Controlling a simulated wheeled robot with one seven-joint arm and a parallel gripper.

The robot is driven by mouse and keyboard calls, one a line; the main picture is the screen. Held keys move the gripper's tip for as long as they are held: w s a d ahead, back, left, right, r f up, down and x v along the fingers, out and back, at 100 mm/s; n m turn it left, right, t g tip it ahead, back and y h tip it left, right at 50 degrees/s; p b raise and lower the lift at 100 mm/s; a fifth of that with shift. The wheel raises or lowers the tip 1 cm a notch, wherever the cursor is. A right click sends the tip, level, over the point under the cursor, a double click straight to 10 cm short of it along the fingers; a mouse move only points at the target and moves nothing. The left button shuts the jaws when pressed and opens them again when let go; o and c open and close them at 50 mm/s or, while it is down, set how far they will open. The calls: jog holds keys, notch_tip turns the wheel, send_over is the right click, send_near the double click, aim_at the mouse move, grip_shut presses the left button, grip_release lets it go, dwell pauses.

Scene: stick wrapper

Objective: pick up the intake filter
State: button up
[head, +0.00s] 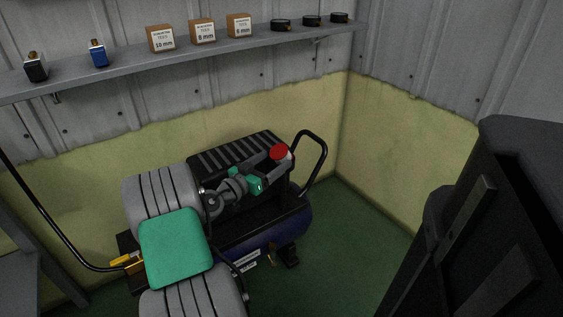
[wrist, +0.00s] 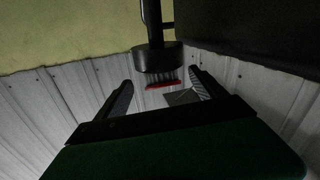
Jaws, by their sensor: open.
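The intake filter, with a round red top (head: 280,152), sits at the back right of the compressor (head: 262,225). In the wrist view it is a dark ribbed cylinder (wrist: 158,60) with a red rim, centred between the fingers and seemingly just past their tips. My gripper (head: 273,164) is open and level, its two grey fingers reaching toward the filter from the left. In the wrist view the gripper (wrist: 161,79) has a wide empty gap between its fingertips. The filter's lower part is hidden by the fingers in the head view. I cannot tell whether a finger touches it.
A black handle (head: 318,158) rises just right of the filter. A ribbed black cover (head: 238,150) lies behind the gripper. A large dark object (head: 490,220) stands at the right. Green floor (head: 350,235) is clear between.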

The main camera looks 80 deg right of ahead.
aim_at(280, 150)
jog(key=x, duration=0.3)
jog(key=b+x, duration=0.1)
jog(key=shift+d+r, duration=0.2)
jog(key=shift+r, duration=0.1)
jog(key=shift+c, duration=0.3)
jog(key=c, duration=1.5)
jog(key=shift+r, duration=0.25)
jog(key=shift+c, duration=0.2)
jog(key=r+p, duration=0.1)
jog(key=r, duration=0.1)
jog(key=r+p, duration=0.1)
jog(key=r, duration=0.1)
jog(key=shift+s+a+p, duration=0.1)
jog(key=shift+a+p, duration=0.2)
jog(key=s+a+r+p, duration=0.4)
jog(key=a+r, duration=0.4)
jog(key=a, duration=0.4)
jog(key=shift+s+a+r, duration=0.2)
jog(key=shift+a+r, duration=0.1)
jog(key=shift+a, duration=0.1)
